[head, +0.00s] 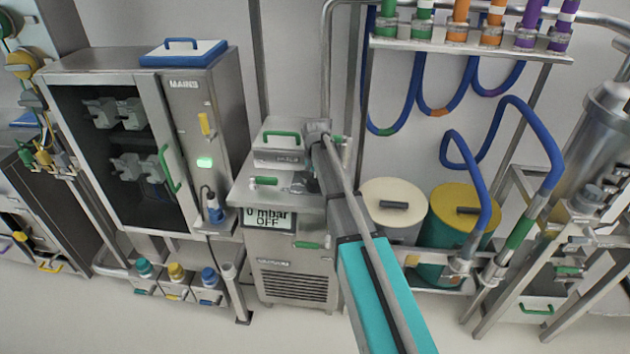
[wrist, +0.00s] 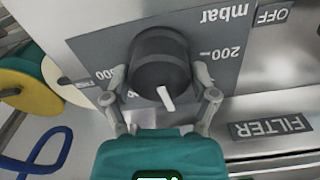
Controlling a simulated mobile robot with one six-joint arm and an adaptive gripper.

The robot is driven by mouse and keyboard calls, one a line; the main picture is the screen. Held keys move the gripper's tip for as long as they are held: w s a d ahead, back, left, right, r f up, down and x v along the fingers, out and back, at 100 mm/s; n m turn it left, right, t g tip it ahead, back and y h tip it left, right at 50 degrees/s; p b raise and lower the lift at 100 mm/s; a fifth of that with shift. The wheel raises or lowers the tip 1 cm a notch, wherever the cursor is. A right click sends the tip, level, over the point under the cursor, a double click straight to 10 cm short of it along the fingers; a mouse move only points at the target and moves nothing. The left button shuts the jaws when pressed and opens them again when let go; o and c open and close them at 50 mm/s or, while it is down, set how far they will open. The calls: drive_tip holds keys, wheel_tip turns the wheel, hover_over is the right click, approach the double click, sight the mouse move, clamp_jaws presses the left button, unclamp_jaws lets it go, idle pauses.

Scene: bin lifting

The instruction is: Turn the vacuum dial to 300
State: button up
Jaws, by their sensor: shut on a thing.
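The vacuum dial (wrist: 162,50) is a round black knob with a white pointer mark, on a grey scale panel (wrist: 98,25). In the wrist view the lettering is upside down; "200" is legible right of the dial, and a label on the left is partly covered. The pointer aims down and slightly right, toward my gripper's body. My gripper (wrist: 160,78) is shut on the dial, one finger on each side.
A steel cabinet (head: 205,110) stands left of the vacuum unit. A cream-lidded drum (head: 390,190) and a yellow-lidded drum (head: 460,195) stand to the right, with blue hoses above. A "FILTER" label (wrist: 271,127) lies near the dial. Open floor lies in front.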

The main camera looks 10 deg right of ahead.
drive_tip(key=n, duration=0.6)
drive_tip(key=shift+a+n, duration=0.1)
drive_tip(key=shift+n, duration=0.2)
idle(0.4)
drive_tip(key=o, duration=1)
drive_tip(key=shift+m, duration=0.4)
